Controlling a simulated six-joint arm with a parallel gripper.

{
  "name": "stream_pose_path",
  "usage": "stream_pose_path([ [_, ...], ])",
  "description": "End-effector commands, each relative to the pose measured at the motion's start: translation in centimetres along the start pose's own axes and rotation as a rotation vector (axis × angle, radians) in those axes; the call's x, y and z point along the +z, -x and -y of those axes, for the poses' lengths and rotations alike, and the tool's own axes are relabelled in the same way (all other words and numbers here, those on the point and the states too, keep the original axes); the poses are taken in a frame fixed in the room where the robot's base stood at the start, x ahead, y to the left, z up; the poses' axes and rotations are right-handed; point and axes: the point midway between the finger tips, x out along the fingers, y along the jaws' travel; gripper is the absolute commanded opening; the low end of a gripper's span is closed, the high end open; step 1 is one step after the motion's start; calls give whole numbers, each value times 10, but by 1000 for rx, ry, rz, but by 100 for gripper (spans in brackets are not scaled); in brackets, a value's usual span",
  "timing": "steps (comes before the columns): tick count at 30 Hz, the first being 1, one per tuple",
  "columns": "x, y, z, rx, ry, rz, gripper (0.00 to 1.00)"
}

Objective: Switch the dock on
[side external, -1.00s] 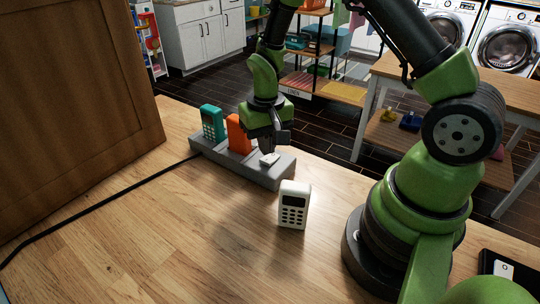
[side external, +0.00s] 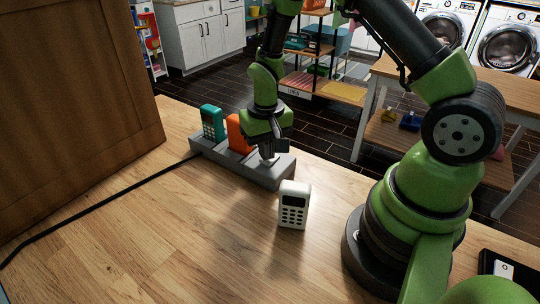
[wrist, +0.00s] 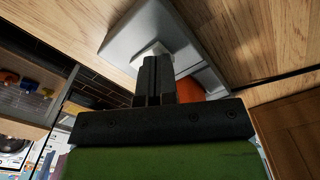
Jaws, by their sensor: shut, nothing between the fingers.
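The grey dock (side external: 225,161) lies on the wooden table with a black cable at its left end. A teal handset (side external: 212,122) and an orange handset (side external: 236,135) stand in it. A white switch (side external: 266,159) is on its right part, partly hidden by my gripper. My gripper (side external: 269,154) is shut and empty, pointing down with its fingertips at the switch. In the wrist view the shut fingers (wrist: 153,75) overlap the white switch (wrist: 152,51) on the dock (wrist: 125,45). I cannot tell whether they touch it. A white handset (side external: 294,205) stands on the table, outside the dock.
A brown wooden panel (side external: 75,110) stands at the left. The black cable (side external: 95,208) crosses the table to the left edge. A dark tray (side external: 515,270) with a white item lies at the lower right. The front middle of the table is clear.

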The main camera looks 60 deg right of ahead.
Motion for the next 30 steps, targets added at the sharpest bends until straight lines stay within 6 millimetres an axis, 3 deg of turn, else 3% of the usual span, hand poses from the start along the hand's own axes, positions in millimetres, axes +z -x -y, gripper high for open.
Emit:
stream_pose_path([
  [19,0,-8,0,0,-1,-1,0],
  [30,0,21,0,-1,-1,-3,0],
])
